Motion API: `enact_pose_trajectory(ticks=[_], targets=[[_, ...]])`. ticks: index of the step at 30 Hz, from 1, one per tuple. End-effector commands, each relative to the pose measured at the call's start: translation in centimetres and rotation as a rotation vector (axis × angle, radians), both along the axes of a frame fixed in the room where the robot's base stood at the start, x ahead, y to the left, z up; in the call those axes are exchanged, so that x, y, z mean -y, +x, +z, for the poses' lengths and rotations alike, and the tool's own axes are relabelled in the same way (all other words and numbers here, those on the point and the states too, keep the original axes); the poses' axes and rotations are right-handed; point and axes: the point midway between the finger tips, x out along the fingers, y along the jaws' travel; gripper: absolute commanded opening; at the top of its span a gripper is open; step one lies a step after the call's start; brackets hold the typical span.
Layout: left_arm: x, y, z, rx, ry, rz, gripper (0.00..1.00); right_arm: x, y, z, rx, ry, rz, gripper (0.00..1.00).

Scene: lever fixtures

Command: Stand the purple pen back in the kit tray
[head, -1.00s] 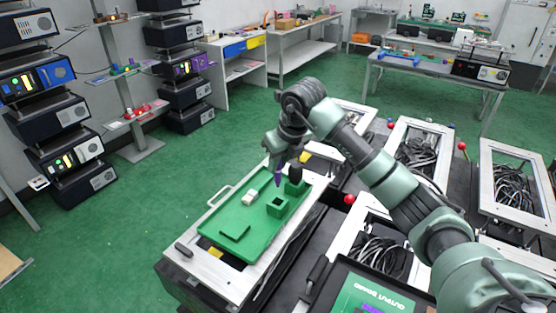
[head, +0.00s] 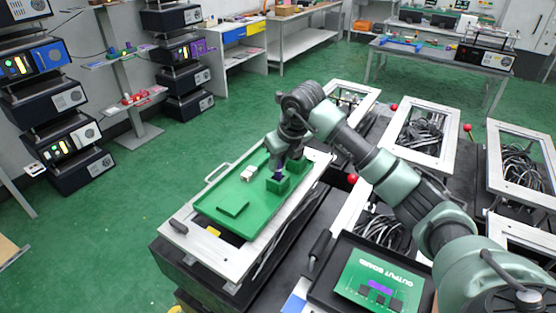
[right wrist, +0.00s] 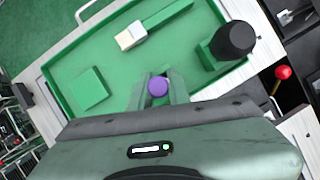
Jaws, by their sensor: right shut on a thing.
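The purple pen (head: 279,175) is upright in my right gripper (head: 281,167). Its lower part shows at the top of a square green holder (head: 278,187) in the green kit tray (head: 241,195). I cannot tell how deep the pen is in the holder. In the right wrist view the round purple pen end (right wrist: 158,86) shows between the two fingers of the shut right gripper (right wrist: 158,92), which hide the holder below. The kit tray (right wrist: 120,60) is beneath. My left gripper is not in view.
A second green holder (right wrist: 205,54) with a thick black object (right wrist: 235,39) stands close by. A white block (head: 249,174) and a flat green block (head: 233,207) are in the tray.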

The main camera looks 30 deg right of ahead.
Motion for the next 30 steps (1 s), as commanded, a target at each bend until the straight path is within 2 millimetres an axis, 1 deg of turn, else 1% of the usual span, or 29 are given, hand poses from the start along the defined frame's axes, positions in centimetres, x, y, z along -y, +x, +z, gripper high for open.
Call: enact_pose_trajectory(ticks=[8, 9, 11, 20, 23, 26, 30], targets=[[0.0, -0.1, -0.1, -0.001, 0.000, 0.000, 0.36, 0.0, 0.0, -0.1, 0.000, 0.000, 0.000, 0.00], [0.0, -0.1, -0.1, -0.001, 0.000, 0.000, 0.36, 0.0, 0.0, -0.1, 0.000, 0.000, 0.000, 0.26], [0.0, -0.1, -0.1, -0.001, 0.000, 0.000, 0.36, 0.0, 0.0, -0.1, 0.000, 0.000, 0.000, 0.43], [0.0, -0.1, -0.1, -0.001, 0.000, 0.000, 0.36, 0.0, 0.0, -0.1, 0.000, 0.000, 0.000, 0.43], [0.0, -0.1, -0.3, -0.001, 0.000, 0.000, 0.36, 0.0, -0.1, 0.3, 0.002, 0.000, 0.000, 0.43], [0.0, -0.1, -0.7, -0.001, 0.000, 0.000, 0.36, 0.1, -0.6, 1.5, 0.004, 0.000, 0.000, 0.43], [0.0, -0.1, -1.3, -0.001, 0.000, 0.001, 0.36, 0.3, -1.5, 3.8, 0.005, -0.002, 0.000, 0.43]])
